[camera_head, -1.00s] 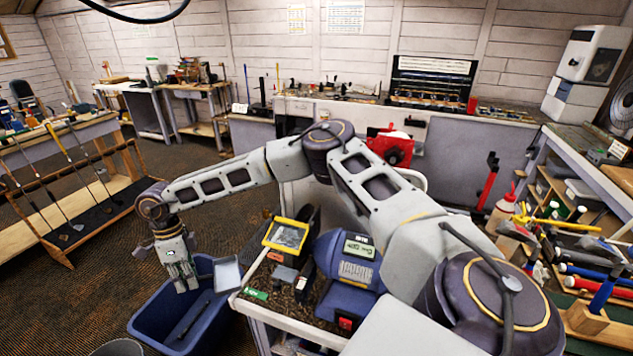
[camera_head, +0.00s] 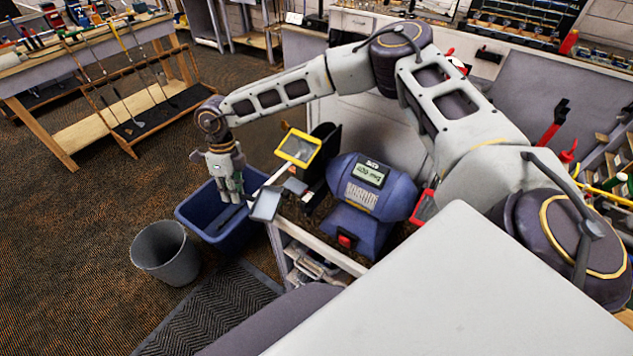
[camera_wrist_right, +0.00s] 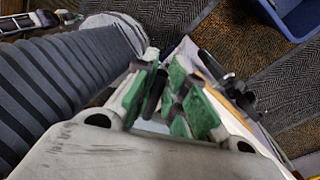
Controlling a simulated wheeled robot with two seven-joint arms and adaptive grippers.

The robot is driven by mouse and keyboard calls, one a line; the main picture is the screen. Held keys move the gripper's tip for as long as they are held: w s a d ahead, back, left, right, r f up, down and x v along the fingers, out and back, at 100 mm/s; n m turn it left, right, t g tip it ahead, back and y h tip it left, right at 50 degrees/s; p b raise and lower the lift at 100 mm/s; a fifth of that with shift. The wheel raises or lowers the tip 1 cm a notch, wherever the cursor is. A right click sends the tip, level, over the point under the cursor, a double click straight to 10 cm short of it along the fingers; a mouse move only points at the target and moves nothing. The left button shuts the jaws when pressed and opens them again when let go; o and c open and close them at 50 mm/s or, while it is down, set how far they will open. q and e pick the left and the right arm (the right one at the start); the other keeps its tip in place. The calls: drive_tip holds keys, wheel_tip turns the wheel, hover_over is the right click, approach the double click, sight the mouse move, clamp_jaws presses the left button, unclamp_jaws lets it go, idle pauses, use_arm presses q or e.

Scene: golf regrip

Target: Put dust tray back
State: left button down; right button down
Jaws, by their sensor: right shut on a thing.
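My right gripper (camera_head: 231,192) points down over the blue bin (camera_head: 190,212) and is shut on the dust tray. The tray looks like a small pale grey square plate (camera_head: 266,204), just right of the fingers, near the bench's front left corner. Where the fingers meet it is not clear in the head view. The right wrist view shows the green-padded fingers (camera_wrist_right: 178,98) close together; the gripped part is mostly hidden. A blue grinder (camera_head: 370,197) stands on the bench, with a yellow-framed shield (camera_head: 298,148) at its left. My left gripper is out of view.
A grey round bucket (camera_head: 165,255) stands left of the blue bin. A dark ribbed mat (camera_head: 205,315) lies in front of the bench. A golf club rack (camera_head: 130,115) stands at the upper left. The carpet at the left is clear.

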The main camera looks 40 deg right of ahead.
drive_tip(key=shift+s+a+m, duration=0.2)
drive_tip(key=shift+a+m, duration=0.05)
drive_tip(key=shift+m, duration=0.05)
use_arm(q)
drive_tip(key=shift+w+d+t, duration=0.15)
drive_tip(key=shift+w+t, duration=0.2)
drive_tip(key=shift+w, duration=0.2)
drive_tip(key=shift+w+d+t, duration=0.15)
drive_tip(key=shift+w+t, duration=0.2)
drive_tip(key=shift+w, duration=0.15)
use_arm(e)
drive_tip(key=a+m, duration=0.1)
drive_tip(key=m, duration=0.1)
drive_tip(key=a+m, duration=0.1)
drive_tip(key=shift+w+r+m+t, duration=0.15)
drive_tip(key=shift+w+m+t, duration=0.25)
